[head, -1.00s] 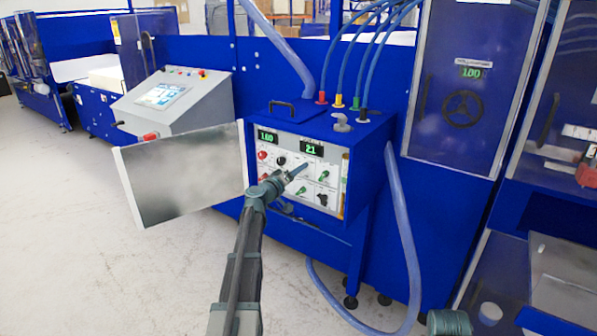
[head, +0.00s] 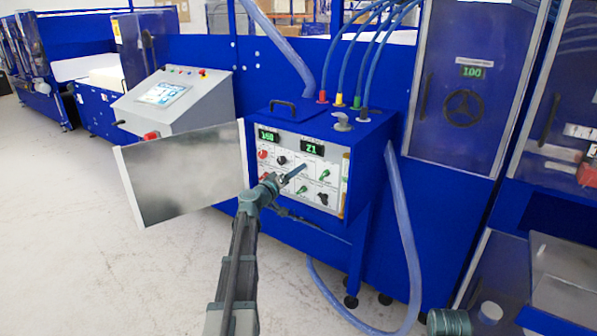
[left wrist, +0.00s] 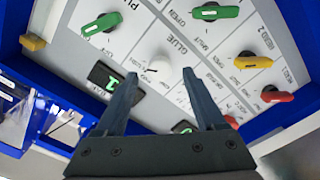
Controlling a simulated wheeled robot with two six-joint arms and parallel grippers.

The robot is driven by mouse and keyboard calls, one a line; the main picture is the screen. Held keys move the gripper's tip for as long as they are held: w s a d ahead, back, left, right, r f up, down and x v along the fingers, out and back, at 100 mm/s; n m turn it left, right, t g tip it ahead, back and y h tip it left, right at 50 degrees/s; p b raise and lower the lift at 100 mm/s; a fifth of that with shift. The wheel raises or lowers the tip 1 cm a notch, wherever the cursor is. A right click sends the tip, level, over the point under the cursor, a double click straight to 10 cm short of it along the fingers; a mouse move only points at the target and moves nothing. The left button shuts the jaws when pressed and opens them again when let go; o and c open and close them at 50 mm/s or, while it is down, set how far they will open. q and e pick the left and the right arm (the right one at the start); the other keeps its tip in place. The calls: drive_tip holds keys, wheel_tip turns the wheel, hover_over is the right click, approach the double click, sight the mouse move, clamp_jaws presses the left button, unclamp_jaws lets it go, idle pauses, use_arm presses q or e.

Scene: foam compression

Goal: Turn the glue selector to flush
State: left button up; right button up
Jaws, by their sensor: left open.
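The control panel (head: 334,160) is the pale front of a blue cabinet, with two green-lit displays and several knobs. My left gripper (head: 302,168) is in front of it. In the left wrist view the gripper (left wrist: 160,76) is open, and its fingers point at the panel. A small white knob (left wrist: 157,67) shows between the fingertips, near the printed word GLUE; I cannot tell which position it points to. Green knobs (left wrist: 215,12) and (left wrist: 100,25) lie beyond the fingers. Yellow (left wrist: 252,62) and red (left wrist: 277,96) knobs are at the right.
A grey cabinet door (head: 185,178) stands open to the left of the panel. A thick blue hose (head: 402,230) hangs at the cabinet's right. A sloped console with a screen (head: 162,94) stands behind the door. The pale floor in front is clear.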

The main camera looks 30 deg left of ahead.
use_arm(q)
drive_tip(key=s, duration=1.1)
drive_tip(key=shift+a, duration=0.4)
drive_tip(key=w+d+f+m+g+h+p, duration=0.2)
drive_tip(key=d+m+g+h, duration=0.15)
drive_tip(key=d, duration=1.15)
drive_tip(key=s+d+f+m+g+h+p, duration=0.1)
drive_tip(key=s+d+f+m+g+p, duration=0.2)
drive_tip(key=d, duration=0.8)
drive_tip(key=s+d+f+m+g+h+p, duration=0.1)
drive_tip(key=s+d+f+m+g, duration=0.3)
drive_tip(key=d, duration=0.7)
drive_tip(key=s+d+f+m+g+y+p, duration=0.1)
drive_tip(key=s+d+g+y, duration=0.3)
drive_tip(key=s, duration=0.5)
drive_tip(key=s+d+f+g+y+p, duration=0.1)
drive_tip(key=s+d+g+y+p, duration=0.2)
drive_tip(key=s, duration=0.7)
drive_tip(key=shift+s+d+f+m+g+y, duration=0.35)
drive_tip(key=shift+g+y, duration=0.1)
drive_tip(key=shift+y, duration=0.3)
